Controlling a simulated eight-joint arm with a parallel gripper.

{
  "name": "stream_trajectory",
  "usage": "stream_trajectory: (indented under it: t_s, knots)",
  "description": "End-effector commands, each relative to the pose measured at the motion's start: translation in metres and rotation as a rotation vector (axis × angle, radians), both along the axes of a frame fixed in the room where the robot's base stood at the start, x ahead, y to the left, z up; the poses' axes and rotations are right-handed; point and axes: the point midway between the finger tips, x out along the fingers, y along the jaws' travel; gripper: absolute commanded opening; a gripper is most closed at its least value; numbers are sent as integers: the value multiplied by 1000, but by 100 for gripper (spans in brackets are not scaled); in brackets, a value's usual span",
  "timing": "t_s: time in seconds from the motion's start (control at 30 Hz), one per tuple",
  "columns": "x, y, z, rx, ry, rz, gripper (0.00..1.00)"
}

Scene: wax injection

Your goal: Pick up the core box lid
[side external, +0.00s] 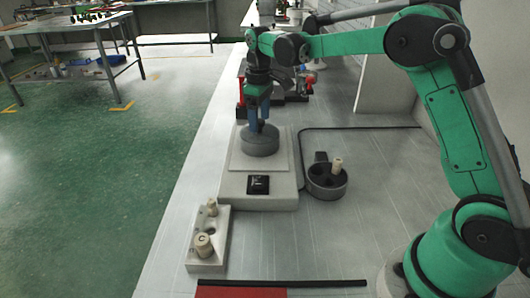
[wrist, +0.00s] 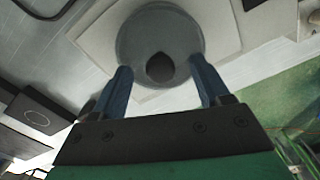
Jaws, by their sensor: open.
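A grey round lid with a dark knob, which I take to be the core box lid (side external: 260,147), sits on the pale square plate of a scale-like device (side external: 230,188) in the side view. The lid also shows in the wrist view (wrist: 160,25) as a grey disc, with its dark knob (wrist: 160,68) near the front. My gripper (side external: 263,127) points down right above the lid. In the wrist view my gripper (wrist: 161,72) is open, its blue fingers on either side of the knob, with visible gaps. Whether the fingertips touch the lid's top cannot be told.
A dark round container (side external: 327,192) with a cream cylinder (side external: 337,165) in it stands right of the device. A white block (side external: 209,262) with cream pegs stands in front. A black strip and red mat (side external: 240,292) lie at the near edge. Red-and-black equipment stands behind.

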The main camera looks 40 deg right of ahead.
Motion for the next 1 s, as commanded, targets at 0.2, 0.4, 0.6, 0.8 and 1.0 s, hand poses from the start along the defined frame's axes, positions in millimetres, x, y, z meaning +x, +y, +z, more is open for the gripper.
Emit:
stream_trajectory:
  t_s: [0.2, 0.4, 0.6, 0.8, 1.0]
  knots:
    - [0, 0, -14, 0, -1, 0, 69]
    - [0, 0, -14, 0, -1, 0, 69]
    - [0, 0, -14, 0, -1, 0, 12]
    - [0, 0, -13, 0, -1, 0, 0]
    - [0, 0, -11, -1, -1, 0, 0]
